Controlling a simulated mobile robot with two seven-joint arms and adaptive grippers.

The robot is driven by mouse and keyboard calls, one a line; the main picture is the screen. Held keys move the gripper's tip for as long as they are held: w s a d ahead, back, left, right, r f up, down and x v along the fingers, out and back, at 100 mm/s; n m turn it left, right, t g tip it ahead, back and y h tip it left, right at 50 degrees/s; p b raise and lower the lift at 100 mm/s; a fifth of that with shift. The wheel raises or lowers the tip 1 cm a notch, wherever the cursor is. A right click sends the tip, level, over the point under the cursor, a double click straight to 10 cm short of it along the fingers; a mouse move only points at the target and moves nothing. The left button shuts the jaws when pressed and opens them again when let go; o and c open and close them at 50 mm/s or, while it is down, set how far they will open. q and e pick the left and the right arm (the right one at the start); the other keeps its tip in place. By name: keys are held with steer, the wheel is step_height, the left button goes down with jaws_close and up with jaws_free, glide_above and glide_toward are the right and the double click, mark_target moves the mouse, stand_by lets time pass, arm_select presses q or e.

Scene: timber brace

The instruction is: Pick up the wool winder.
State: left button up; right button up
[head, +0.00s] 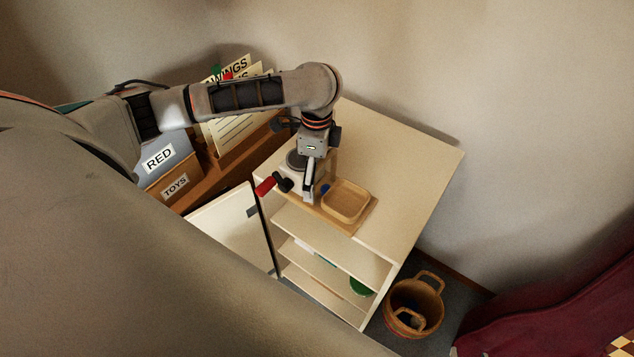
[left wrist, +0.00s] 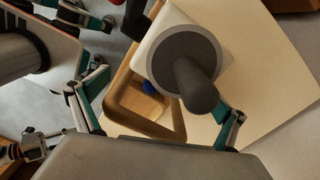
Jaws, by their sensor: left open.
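The wool winder (head: 294,184) stands on the cabinet top near its front left corner. It has a pale body, a dark round top and a red-handled crank sticking out to the left. In the left wrist view the winder (left wrist: 184,58) shows its grey disc and a thick dark upright post. My left gripper (head: 309,188) points down at the winder, open. In the left wrist view its fingers stand apart, with the post between them in the picture, closer to the right finger. I cannot tell whether they touch it. The gripper hides part of the winder in the head view.
A wooden tray (head: 346,201) sits on a board right beside the winder. A small blue thing (left wrist: 149,88) shows by the tray. Boxes marked RED and TOYS (head: 174,186) stand to the left. A basket (head: 414,304) is on the floor. The cabinet top (head: 400,165) is clear behind.

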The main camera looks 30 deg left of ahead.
arm_select(q)
steer(key=shift+f, duration=0.2)
steer(key=c, duration=2.2)
steer(key=shift+o, duration=0.2)
steer(key=shift+r, duration=0.1)
